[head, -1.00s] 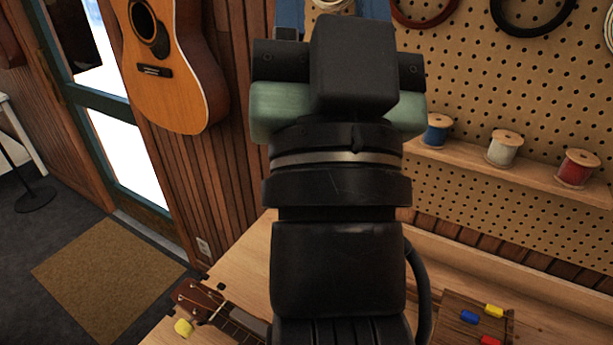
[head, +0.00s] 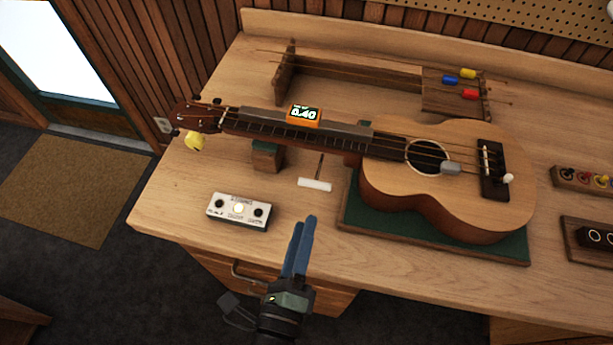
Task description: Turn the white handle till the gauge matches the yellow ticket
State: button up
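A white T-shaped handle (head: 314,184) on a thin dark rod lies just in front of the ukulele's neck. An orange gauge (head: 303,115) on the neck shows what reads as 0.40. I cannot make out a yellow ticket. My gripper (head: 304,222), with blue fingers, is in front of the handle, apart from it, over the bench's front edge. Its fingers look close together from this angle and hold nothing visible.
A white pedal-like box (head: 239,211) with knobs stands left of my gripper on the bench (head: 170,210). A wooden rack with coloured blocks (head: 452,90) is behind the ukulele. Small wooden holders (head: 585,180) stand at the right. The bench between box and cradle is mostly clear.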

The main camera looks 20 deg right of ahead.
aim_at(316, 183)
jog(key=p+x, duration=0.1)
jog(key=x, duration=1.1)
jog(key=shift+w+r, duration=0.15)
jog(key=shift+c, duration=0.3)
